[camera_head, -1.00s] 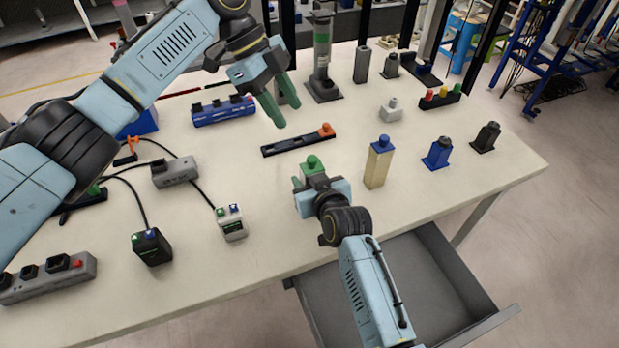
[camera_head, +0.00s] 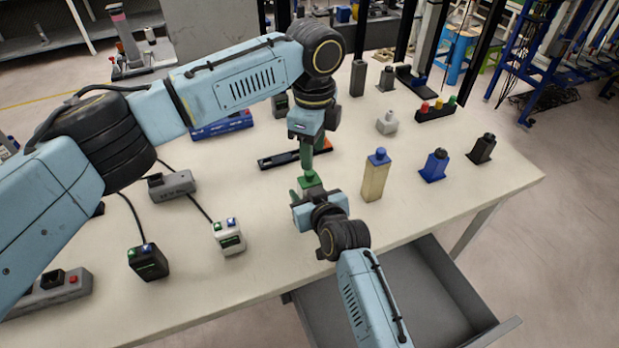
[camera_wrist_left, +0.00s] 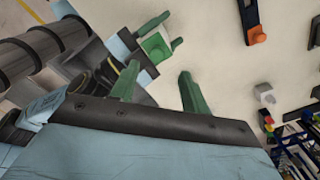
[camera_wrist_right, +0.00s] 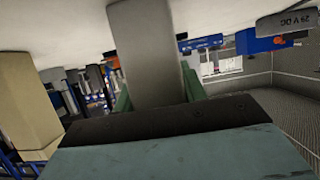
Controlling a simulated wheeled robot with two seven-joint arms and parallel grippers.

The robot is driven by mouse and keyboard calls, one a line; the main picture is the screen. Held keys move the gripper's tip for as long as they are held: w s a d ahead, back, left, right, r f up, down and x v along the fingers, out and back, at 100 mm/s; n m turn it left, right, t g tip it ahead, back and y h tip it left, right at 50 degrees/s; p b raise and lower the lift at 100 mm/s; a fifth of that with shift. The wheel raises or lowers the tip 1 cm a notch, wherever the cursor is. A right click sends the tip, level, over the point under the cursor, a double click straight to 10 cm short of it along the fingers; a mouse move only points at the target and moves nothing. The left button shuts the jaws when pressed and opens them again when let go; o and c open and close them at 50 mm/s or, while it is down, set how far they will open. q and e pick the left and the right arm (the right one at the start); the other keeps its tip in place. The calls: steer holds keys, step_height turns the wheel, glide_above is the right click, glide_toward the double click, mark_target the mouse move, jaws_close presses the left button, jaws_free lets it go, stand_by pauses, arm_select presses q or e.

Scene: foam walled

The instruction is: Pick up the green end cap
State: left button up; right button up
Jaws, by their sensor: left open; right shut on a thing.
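The green end cap (camera_head: 310,180) sits on top of a grey post, upright over the table; it also shows in the left wrist view (camera_wrist_left: 155,46). My right gripper (camera_head: 308,192) is shut on this post (camera_wrist_right: 145,50), below the cap. My left gripper (camera_head: 306,160) points down from above, close over the cap. In the left wrist view, its green fingers (camera_wrist_left: 158,82) are open and apart, and the cap lies beyond the fingertips with nothing between them. In the head view the left fingers overlap, so the exact gap to the cap is unclear.
A black rail (camera_head: 278,160) with an orange piece lies just behind the left gripper. A beige post with a blue cap (camera_head: 375,175) stands to the right. A white box (camera_head: 229,236) and a black box (camera_head: 148,262) stand left. An open drawer (camera_head: 415,295) is below the front edge.

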mark_target(310, 179)
arm_select(q)
steer(key=f, duration=0.5)
steer(key=shift+s+a+f, duration=0.15)
steer(key=shift+s+a, duration=0.05)
steer(key=shift+a, duration=0.15)
jaws_close()
